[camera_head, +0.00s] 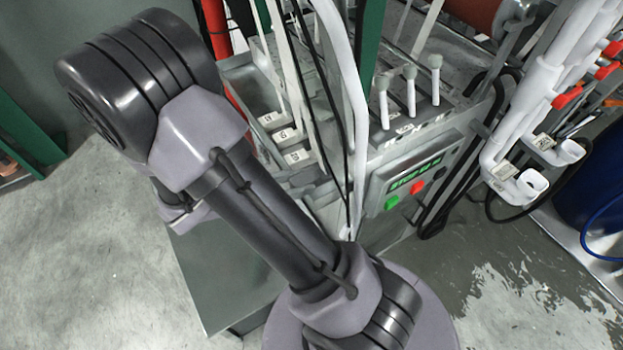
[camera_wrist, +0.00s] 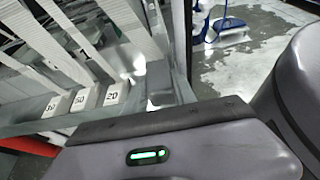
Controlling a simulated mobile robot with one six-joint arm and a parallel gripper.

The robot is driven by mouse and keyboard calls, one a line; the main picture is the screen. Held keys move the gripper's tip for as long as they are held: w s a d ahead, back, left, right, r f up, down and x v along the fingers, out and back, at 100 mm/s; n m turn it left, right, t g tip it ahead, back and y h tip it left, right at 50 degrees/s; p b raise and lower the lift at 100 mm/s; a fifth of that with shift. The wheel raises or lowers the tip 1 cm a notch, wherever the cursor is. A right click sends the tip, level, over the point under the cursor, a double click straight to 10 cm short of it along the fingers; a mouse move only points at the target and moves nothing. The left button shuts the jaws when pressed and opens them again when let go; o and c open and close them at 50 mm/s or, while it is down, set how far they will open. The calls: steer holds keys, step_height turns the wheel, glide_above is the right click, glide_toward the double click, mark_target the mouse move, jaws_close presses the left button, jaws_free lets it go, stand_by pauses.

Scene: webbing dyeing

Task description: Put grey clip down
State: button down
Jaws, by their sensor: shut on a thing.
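My gripper (camera_wrist: 160,101) shows in the wrist view, with its dark housing and green light filling the bottom. A small grey block, which looks like the grey clip (camera_wrist: 159,76), is at its far edge, right of the tag marked 20 (camera_wrist: 115,94). My gripper is shut on it, though the fingertips and the contact are mostly hidden by the housing. I cannot tell whether the clip touches the frame beside it. In the head view my arm crosses the middle, and neither gripper nor clip can be made out.
Pale webbing strips (camera_wrist: 103,30) rise close to my gripper. Labelled slots (camera_head: 296,157) line the machine's left side. A control panel (camera_head: 415,183), upright levers (camera_head: 410,88) and white pipes (camera_head: 520,110) stand to the right. A blue drum (camera_head: 590,195) is at the far right. Wet floor (camera_head: 490,275) is open.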

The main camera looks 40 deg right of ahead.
mark_target(310, 169)
steer(key=d, duration=0.1)
steer(key=w+d, duration=0.1)
steer(key=d, duration=0.3)
steer(key=shift+w+f+b, duration=0.2)
steer(key=shift+f+b, duration=0.15)
steer(key=shift+b, duration=0.05)
step_height(310, 169, down, 4)
steer(key=shift+r+b, duration=0.2)
steer(key=shift+b, duration=0.75)
steer(key=shift+r, duration=0.15)
steer(key=shift+s+f, duration=0.2)
steer(key=shift+f, duration=0.45)
steer(key=c, duration=1)
jaws_free()
steer(key=shift+r, duration=0.25)
steer(key=d+r+p+v, duration=0.1)
steer(key=p+v, duration=0.3)
steer(key=v, duration=0.8)
steer(key=s+a+r+m+t+y, duration=0.3)
steer(key=a+r+m+y, duration=0.1)
steer(key=r+m+y, duration=0.1)
steer(key=s+a+r+m+t+y, duration=0.3)
steer(key=a+r+m+y, duration=0.2)
steer(key=r+m, duration=0.2)
steer(key=s+a+r+m+t+y, duration=0.3)
steer(key=a+r+m+y, duration=0.2)
steer(key=r+m, duration=0.1)
steer(key=shift+s+m, duration=0.15)
steer(key=shift+m, duration=0.65)
